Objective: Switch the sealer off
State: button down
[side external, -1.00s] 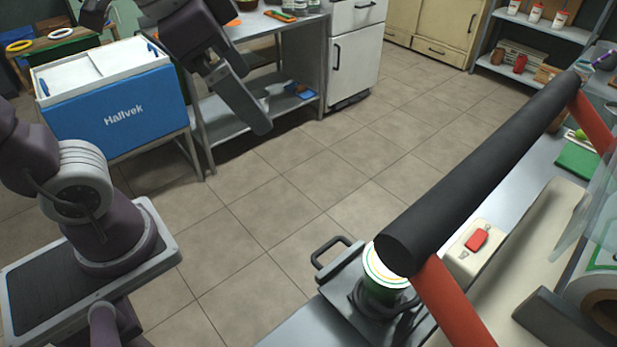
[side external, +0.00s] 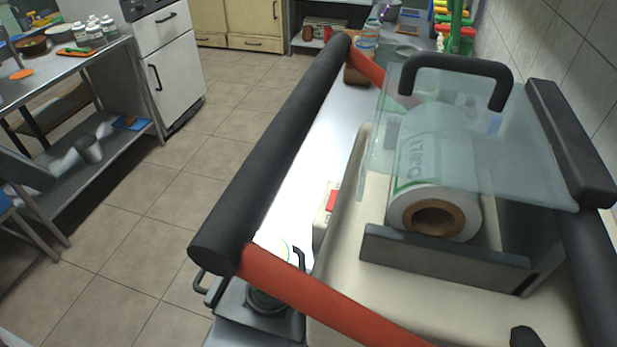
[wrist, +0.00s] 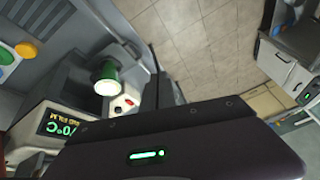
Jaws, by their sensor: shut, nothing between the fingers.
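The sealer's cream body (side external: 345,265) stands on the bench at the right of the side view, with red arms (side external: 320,295) and a long black handle bar (side external: 275,150). A cream box with a red switch (side external: 331,200) sits behind the bar, partly hidden by the body. The wrist view also shows a small red spot (wrist: 128,103) on a pale box. There the sealer's display (wrist: 62,129) is lit green with a temperature in °C. My gripper (wrist: 165,120) is shut and empty, apart from the switch.
A film roll (side external: 432,200) sits under a clear cover (side external: 470,140) with a black grip. The handle bar and red arms cross the space around the switch. A metal shelf table (side external: 90,165) and white cabinet (side external: 165,65) stand at left. The tiled floor between is clear.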

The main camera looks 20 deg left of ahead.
jog(key=w+d+f+m+g+h, duration=0.1)
jog(key=w+d+f+m+h, duration=0.2)
jog(key=w, duration=0.7)
jog(key=w+d+f+m+g+h, duration=0.1)
jog(key=w+d+f+m+h, duration=0.2)
jog(key=w+d+f+m, duration=0.2)
jog(key=w+d+f+m+g+h, duration=0.1)
jog(key=w+d+f+m+h, duration=0.2)
jog(key=w+d+m, duration=0.4)
jog(key=w+d+f, duration=0.1)
jog(key=w+d, duration=0.3)
jog(key=w, duration=0.4)
jog(key=shift+f, duration=0.25)
send_over(337, 190)
jog(key=s+a, duration=0.1)
jog(key=a, duration=0.2)
notch_tip(337, 190, down, 6)
jog(key=f, duration=0.1)
notch_tip(337, 190, down, 3)
jog(key=shift+w+f, duration=0.2)
jog(key=shift+f, duration=0.3)
